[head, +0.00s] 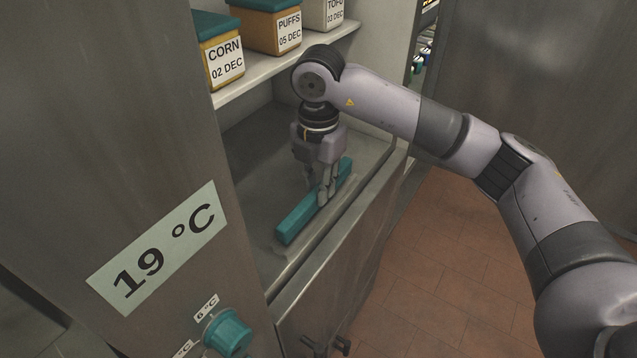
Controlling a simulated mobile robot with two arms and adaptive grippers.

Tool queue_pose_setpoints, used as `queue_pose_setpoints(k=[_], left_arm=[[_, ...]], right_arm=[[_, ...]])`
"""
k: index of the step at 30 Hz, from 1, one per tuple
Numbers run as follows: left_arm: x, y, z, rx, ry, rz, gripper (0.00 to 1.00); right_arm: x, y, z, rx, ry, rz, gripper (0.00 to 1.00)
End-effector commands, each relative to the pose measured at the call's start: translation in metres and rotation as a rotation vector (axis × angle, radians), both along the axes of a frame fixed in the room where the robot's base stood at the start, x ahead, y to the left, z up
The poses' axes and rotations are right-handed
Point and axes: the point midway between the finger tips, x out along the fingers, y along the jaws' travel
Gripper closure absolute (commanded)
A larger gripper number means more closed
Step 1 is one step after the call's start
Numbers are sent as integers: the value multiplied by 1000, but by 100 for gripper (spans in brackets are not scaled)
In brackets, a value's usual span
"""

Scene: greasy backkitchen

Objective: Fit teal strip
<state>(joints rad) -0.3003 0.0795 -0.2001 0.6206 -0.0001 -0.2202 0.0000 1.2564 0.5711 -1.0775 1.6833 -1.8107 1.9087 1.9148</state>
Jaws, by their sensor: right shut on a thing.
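The teal strip (297,219) is a long straight bar at the front of the steel counter inside the cabinet. It lies roughly along the counter's front edge. My right gripper (323,193) points down from above and is shut on the strip, nearer its far end. The fingers hide a short part of the strip. I cannot tell whether the strip touches the surface beneath it. My left gripper is not in view.
Above is a shelf (283,67) with labelled containers, CORN (222,62), PUFFS (288,33) and TOFU (333,12). At left a steel panel bears a 19 °C label (158,248) and a teal knob (228,332). Tiled floor (440,250) lies at right.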

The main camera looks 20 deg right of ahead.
Motion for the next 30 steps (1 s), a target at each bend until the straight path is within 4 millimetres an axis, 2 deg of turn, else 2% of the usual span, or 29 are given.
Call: queue_pose_setpoints(k=[30], left_arm=[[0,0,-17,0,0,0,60]], right_arm=[[0,0,-21,0,0,0,100]])
